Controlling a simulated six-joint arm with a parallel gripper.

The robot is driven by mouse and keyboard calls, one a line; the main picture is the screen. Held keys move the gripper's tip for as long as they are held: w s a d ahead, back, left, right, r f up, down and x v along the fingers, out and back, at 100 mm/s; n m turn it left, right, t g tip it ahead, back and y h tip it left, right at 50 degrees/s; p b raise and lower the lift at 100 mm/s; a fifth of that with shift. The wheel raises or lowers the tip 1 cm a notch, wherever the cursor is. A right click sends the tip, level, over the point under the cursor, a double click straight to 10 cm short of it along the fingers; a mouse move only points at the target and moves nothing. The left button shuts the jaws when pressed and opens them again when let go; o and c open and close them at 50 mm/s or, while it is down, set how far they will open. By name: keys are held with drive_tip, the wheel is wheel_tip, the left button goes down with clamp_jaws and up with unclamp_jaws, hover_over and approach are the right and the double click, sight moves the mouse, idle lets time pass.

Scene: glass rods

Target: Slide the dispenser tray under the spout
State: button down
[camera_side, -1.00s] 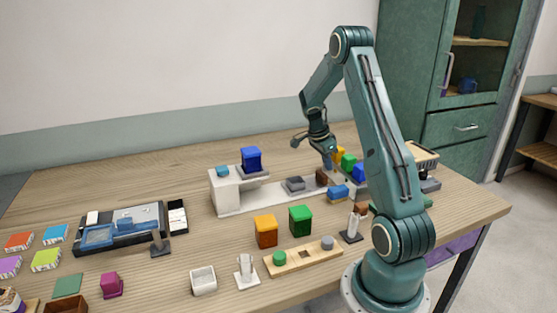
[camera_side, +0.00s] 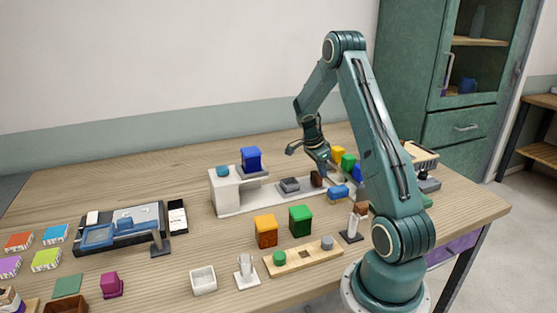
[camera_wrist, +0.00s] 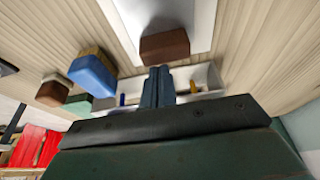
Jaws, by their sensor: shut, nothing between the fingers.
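The dispenser has a white base (camera_side: 240,207) with a long rail, and a dark blue block (camera_side: 251,160) sits on its overhanging spout arm. The grey tray (camera_side: 290,185) lies on the rail, right of the spout and apart from it. A brown block (camera_side: 317,179) stands at the tray's right end; it also shows large in the wrist view (camera_wrist: 165,45). My gripper (camera_side: 325,170) is shut and empty, low beside the brown block on its right. In the wrist view its closed fingertips (camera_wrist: 158,72) are close to the block; I cannot tell whether they touch.
A blue block (camera_side: 338,192) stands in front of the rail's right end. Orange (camera_side: 266,231) and green (camera_side: 301,220) blocks stand in front of the rail. The table behind the dispenser is clear.

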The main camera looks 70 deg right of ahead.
sight(307, 187)
drive_tip(key=w+a, duration=0.3)
drive_tip(key=shift+w+a, duration=0.35)
drive_tip(key=shift+a, duration=0.05)
drive_tip(key=shift+r, duration=0.1)
drive_tip(key=v, duration=0.9)
drive_tip(key=shift+w+r, duration=0.2)
drive_tip(key=shift+r, duration=0.15)
drive_tip(key=c, duration=1.3)
unclamp_jaws()
drive_tip(key=o, duration=0.7)
drive_tip(key=shift+d+r+t+y, duration=0.1)
drive_tip(key=shift+d+t+y, duration=0.15)
drive_tip(key=shift+t+y, duration=0.05)
drive_tip(key=shift+s+d+r+t+y, duration=0.3)
drive_tip(key=shift+d+r+t+y, duration=0.45)
drive_tip(key=shift+r+t+y, duration=0.2)
drive_tip(key=shift+f, duration=0.2)
